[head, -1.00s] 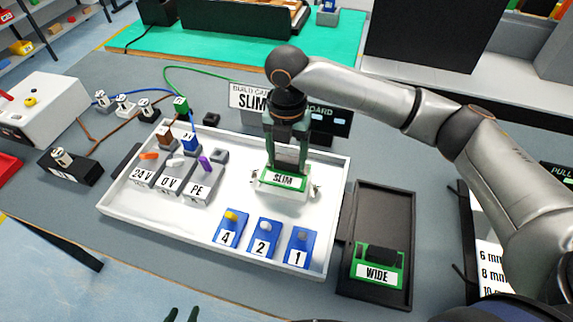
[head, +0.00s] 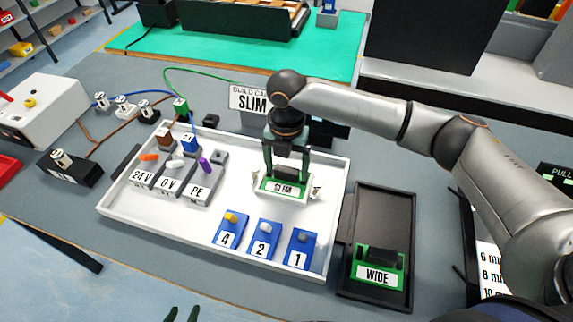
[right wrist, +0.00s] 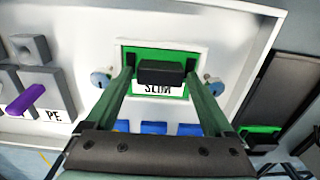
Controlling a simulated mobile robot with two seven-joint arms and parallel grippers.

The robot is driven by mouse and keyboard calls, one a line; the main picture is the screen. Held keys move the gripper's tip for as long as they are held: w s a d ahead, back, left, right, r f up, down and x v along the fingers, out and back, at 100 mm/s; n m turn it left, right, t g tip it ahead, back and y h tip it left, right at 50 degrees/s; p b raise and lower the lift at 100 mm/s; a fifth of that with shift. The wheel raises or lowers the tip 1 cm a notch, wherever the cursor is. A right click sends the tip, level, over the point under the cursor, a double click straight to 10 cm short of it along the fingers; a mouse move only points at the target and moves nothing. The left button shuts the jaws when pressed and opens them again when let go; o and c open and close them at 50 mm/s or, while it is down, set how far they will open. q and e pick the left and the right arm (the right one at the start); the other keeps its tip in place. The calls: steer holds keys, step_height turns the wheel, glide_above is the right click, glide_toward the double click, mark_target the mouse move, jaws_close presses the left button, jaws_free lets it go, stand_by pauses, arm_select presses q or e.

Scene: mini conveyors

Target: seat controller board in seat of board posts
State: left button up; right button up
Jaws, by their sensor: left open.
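The green controller board (head: 270,185), labelled SLIM, lies level between two small posts (head: 316,190) in the white tray. My right gripper (head: 286,168) points down over it, with a finger on either side of its dark block. In the right wrist view the fingertips (right wrist: 160,68) sit close against the block (right wrist: 160,73), and the posts (right wrist: 215,86) stand outside them. Whether the board's underside touches the seat is hidden. My left gripper (head: 181,314) shows only as dark fingertips at the bottom edge, apart and empty.
The white tray (head: 150,222) also holds grey terminals (head: 202,192) and several blue numbered blocks (head: 263,240). A black tray (head: 385,205) on the right holds a green WIDE board (head: 378,280). A SLIM sign (head: 250,100) stands behind. Wires run at the left.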

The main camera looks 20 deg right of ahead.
mark_target(286, 171)
steer(key=shift+o, duration=0.6)
step_height(286, 171, up, 12)
steer(key=shift+r+p, duration=0.2)
steer(key=shift+p, duration=0.15)
